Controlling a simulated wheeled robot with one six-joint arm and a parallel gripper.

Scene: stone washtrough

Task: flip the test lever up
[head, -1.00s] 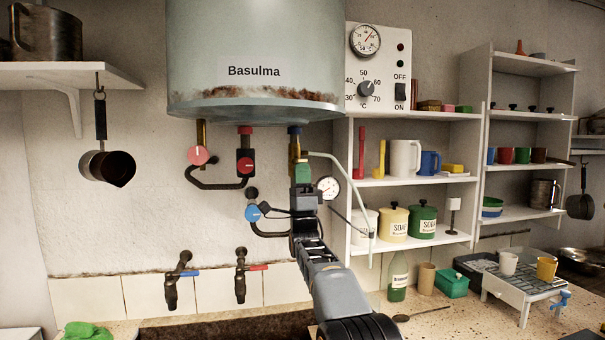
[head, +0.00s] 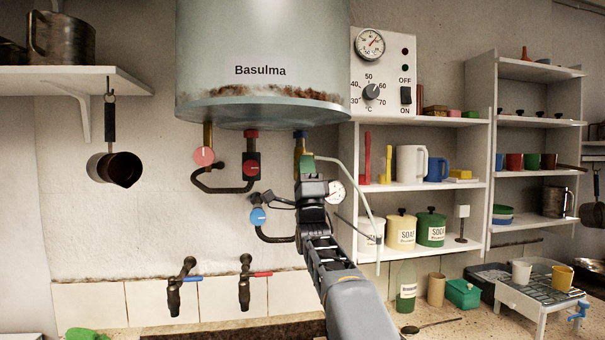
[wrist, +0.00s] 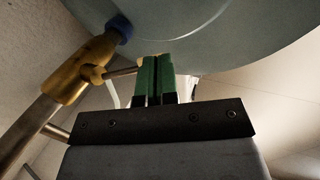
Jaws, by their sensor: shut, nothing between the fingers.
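The brass valve (head: 299,149) hangs from a blue collar under the right side of the boiler. It also shows in the wrist view (wrist: 68,82), with the blue collar (wrist: 120,26) at its upper end. A short grey rod, which looks like the test lever (wrist: 122,71), sticks out from the valve's side towards my fingers. Its far end is hidden behind them, and I cannot tell whether they touch. My gripper (wrist: 156,62) has green fingertips, shut and empty. In the head view my gripper (head: 307,160) is just below and right of the valve, and the lever cannot be made out.
The boiler (head: 262,60) is close above my gripper. A pressure gauge (head: 336,191) and a thin pale pipe (head: 356,190) are close on the right. Pipes with red and blue knobs (head: 258,216) are on the left. Shelves (head: 410,185) with mugs and tins stand further right.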

